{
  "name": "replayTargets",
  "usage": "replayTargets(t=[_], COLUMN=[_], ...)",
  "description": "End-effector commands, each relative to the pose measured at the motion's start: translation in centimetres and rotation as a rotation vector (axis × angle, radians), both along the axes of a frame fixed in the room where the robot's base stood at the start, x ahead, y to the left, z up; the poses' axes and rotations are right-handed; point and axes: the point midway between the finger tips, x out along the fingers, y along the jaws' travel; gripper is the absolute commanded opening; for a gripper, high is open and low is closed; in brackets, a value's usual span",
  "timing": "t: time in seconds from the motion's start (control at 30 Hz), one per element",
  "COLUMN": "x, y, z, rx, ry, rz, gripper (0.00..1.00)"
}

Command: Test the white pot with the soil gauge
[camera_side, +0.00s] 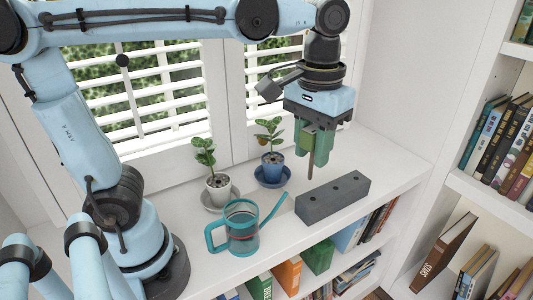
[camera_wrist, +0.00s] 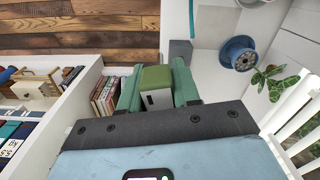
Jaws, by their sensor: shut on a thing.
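The soil gauge (camera_side: 309,139) has a green body and a thin brown probe pointing straight down. My gripper (camera_side: 314,147) is shut on its body, which also shows between the green fingers in the wrist view (camera_wrist: 154,78). The probe tip hangs near the left end of the grey block; whether it is directly above cannot be told. The white pot (camera_side: 218,188), with a leafy plant, stands on a grey saucer (camera_side: 211,206) left of my gripper. The white pot is not clearly visible in the wrist view.
A blue pot (camera_side: 272,166) with a plant stands on a blue saucer between the white pot and my gripper. A teal watering can (camera_side: 242,230) stands in front, spout pointing right. The grey block (camera_side: 340,200) has holes on top. Slatted shutters (camera_side: 160,95) stand behind.

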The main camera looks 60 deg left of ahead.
Motion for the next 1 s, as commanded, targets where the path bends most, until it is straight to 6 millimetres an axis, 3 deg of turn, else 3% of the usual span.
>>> replayTargets(t=[0.03,0.2,0.5,0.7,1.0], x=[-0.1,-1.3,-5.5,-8.3,-9.8], y=[1.9,7.6,15.7,18.9,20.2], z=[-0.3,-1.2,-3.2,-4.4,-5.0], rx=[0.0,0.001,0.002,0.002,0.002], ry=[0.0,0.0,-0.001,-0.002,-0.002], rz=[0.091,0.405,0.951,1.225,1.366], gripper=[0.02,0.02,0.02,0.02,0.02])
